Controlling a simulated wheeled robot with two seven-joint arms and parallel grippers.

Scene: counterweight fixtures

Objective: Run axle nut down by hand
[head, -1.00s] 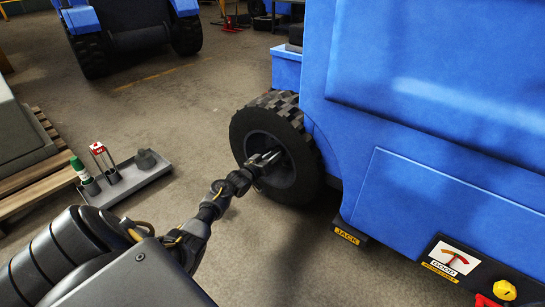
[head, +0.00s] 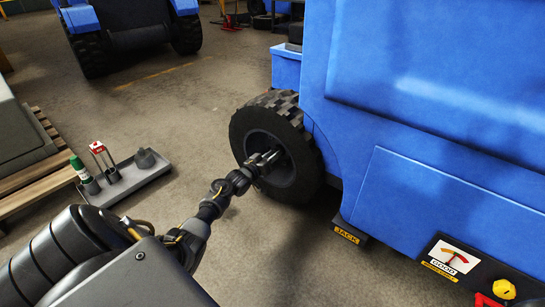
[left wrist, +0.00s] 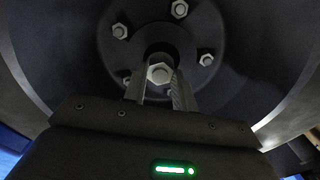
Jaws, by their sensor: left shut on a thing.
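The axle nut (left wrist: 160,73) is a light metal hex nut at the centre of the dark wheel hub, in the left wrist view. My left gripper (left wrist: 160,92) has its two fingers on either side of the nut, shut on it. In the head view the left gripper (head: 268,158) reaches into the hub of the black wheel (head: 262,120) on the blue machine (head: 400,110). The nut itself is too small to make out there. My right gripper is in neither view.
Several smaller hex nuts (left wrist: 179,9) ring the hub. A grey tray (head: 150,176) on the floor holds a green-capped bottle (head: 80,169), a red-topped item (head: 100,150) and a grey part. A pallet (head: 40,165) lies to the left. A JACK label (head: 346,235) marks the machine's lower edge.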

